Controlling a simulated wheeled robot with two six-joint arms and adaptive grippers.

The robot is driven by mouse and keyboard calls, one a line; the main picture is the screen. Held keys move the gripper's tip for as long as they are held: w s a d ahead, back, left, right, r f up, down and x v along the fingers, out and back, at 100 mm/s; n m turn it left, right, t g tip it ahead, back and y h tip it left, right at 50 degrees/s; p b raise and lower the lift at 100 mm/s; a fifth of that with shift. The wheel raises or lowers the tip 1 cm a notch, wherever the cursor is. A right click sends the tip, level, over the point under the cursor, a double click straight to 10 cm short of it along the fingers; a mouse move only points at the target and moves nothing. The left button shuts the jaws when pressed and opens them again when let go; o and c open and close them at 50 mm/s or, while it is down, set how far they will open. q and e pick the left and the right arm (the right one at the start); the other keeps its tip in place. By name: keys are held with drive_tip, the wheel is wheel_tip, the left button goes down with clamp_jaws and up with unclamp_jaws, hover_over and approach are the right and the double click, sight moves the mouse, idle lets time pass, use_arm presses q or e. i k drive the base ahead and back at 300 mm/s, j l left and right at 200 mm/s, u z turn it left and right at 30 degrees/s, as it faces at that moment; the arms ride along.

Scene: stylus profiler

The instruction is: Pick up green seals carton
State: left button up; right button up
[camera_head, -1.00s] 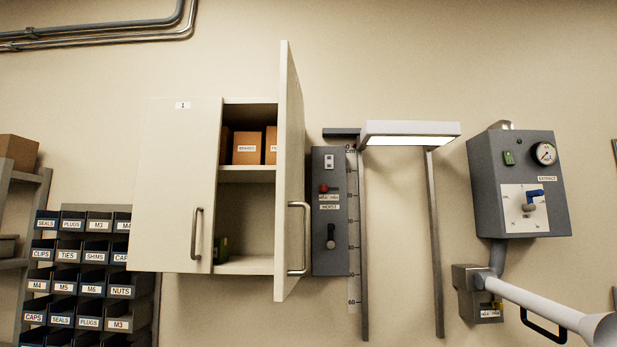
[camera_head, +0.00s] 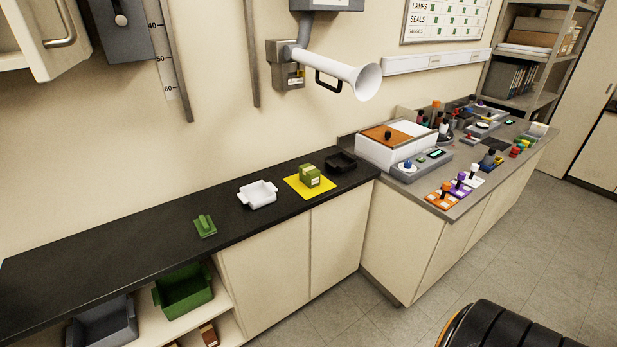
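A small green carton (camera_head: 310,175) with a pale label stands on a yellow mat (camera_head: 291,183) on the black counter. The label is too small to read, so I cannot tell if it says seals. A flatter green object (camera_head: 205,226) with a raised part lies further left on the counter, near the front edge. Neither of my grippers shows in the head view.
A white tray (camera_head: 257,195) is left of the mat and a black tray (camera_head: 341,162) right of it. A green bin (camera_head: 184,291) sits on the shelf below. A white extraction horn (camera_head: 345,78) hangs above. The counter's left part (camera_head: 95,255) is clear.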

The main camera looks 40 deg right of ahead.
sight(308, 175)
drive_tip(key=i+l+z, duration=0.1)
drive_tip(key=i+l, duration=0.5)
drive_tip(key=i+l+z, duration=0.15)
drive_tip(key=i+l, duration=0.35)
drive_tip(key=i, duration=0.25)
